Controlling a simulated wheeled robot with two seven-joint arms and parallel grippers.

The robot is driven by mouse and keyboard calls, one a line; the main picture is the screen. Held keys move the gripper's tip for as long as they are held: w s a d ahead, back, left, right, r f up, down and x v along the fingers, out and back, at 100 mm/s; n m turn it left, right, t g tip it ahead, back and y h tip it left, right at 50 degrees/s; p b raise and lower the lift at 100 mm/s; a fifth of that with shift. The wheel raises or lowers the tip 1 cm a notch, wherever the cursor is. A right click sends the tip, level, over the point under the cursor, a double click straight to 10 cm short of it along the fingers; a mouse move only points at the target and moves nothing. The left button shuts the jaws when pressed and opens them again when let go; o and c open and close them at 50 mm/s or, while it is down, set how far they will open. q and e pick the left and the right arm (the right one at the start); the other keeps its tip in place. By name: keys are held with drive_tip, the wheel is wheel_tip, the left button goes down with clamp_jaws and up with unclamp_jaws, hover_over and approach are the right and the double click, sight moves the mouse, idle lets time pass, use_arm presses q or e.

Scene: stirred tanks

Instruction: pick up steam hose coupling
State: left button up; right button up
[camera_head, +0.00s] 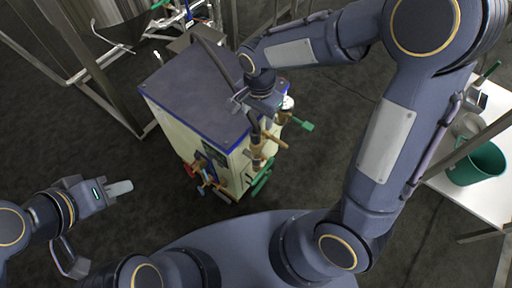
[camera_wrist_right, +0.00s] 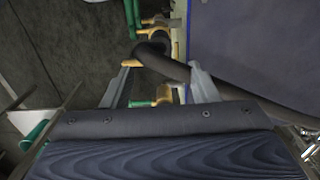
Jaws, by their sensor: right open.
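The steam hose coupling seems to be the dark hose end (camera_wrist_right: 150,48) with brass-coloured parts at the cabinet's side, ahead of my right fingers in the right wrist view. Its black hose (camera_wrist_right: 178,68) runs from there to the right, and in the head view it arches over the cabinet top (camera_head: 215,65). My right gripper (camera_wrist_right: 158,78) is open, its two fingers either side of the view's middle and the hose crossing beyond them. In the head view my right gripper (camera_head: 260,106) is above the cabinet's right edge and partly hides the hose. My left gripper (camera_head: 98,228) is open and empty at lower left.
The cream cabinet (camera_head: 176,125) has a dark top, blue edges and several valves on its front. A white table (camera_head: 490,195) with a green bucket (camera_head: 476,164) stands at the right. A metal frame (camera_head: 95,85) stands at upper left. Dark floor lies free around the cabinet.

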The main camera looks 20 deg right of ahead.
sight(256, 130)
drive_tip(key=f, duration=0.3)
drive_tip(key=f+b, duration=0.1)
drive_tip(key=f, duration=0.4)
drive_tip(key=shift+s+a+f+b, duration=0.2)
drive_tip(key=shift+a+f+b, duration=0.15)
drive_tip(key=c, duration=1.1)
